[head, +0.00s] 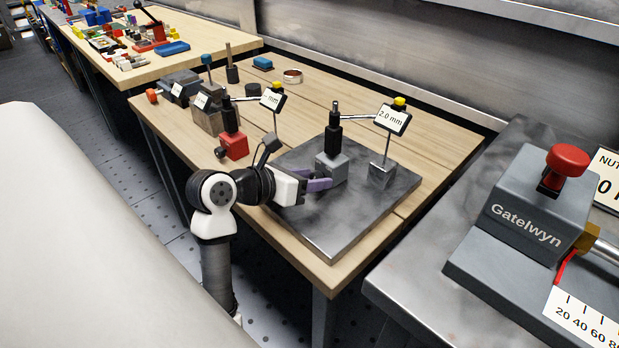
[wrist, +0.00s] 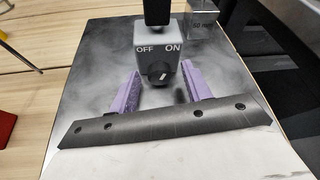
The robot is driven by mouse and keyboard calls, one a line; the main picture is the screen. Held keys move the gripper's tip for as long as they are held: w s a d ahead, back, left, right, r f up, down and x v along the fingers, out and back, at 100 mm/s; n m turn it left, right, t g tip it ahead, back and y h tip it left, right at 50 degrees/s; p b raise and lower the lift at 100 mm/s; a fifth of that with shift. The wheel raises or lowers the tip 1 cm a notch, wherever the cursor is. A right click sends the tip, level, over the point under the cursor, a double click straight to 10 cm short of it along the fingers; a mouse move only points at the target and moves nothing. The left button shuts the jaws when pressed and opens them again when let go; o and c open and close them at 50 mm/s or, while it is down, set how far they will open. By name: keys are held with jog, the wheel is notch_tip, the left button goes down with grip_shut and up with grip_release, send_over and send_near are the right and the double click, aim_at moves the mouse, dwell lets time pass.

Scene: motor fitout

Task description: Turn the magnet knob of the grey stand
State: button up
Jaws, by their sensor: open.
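The grey stand (head: 333,167) is a block on a dark stone plate, with a black post and an arm reaching to a gauge reading "2.0 mm". In the wrist view the grey stand (wrist: 158,48) shows "OFF" and "ON" on its face. Its black round magnet knob (wrist: 158,74) is below these words, with a white mark pointing up and right, toward ON. My gripper (wrist: 160,90) is open, its purple fingers on either side of the knob and apart from it. In the head view my gripper (head: 317,187) is at the block's near face, and the knob is hidden there.
A red-based stand (head: 233,146) with another gauge is left of the plate. A metal block (wrist: 202,24) marked "50 mm" stands right of the grey stand. The stone plate (head: 335,230) is clear in front. A Gatelwyn device (head: 530,205) is on the right bench.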

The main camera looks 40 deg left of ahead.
jog(key=b+v, duration=0.1)
jog(key=v, duration=1.2)
jog(key=shift+s+r+b, duration=0.15)
jog(key=shift+s+b, duration=0.2)
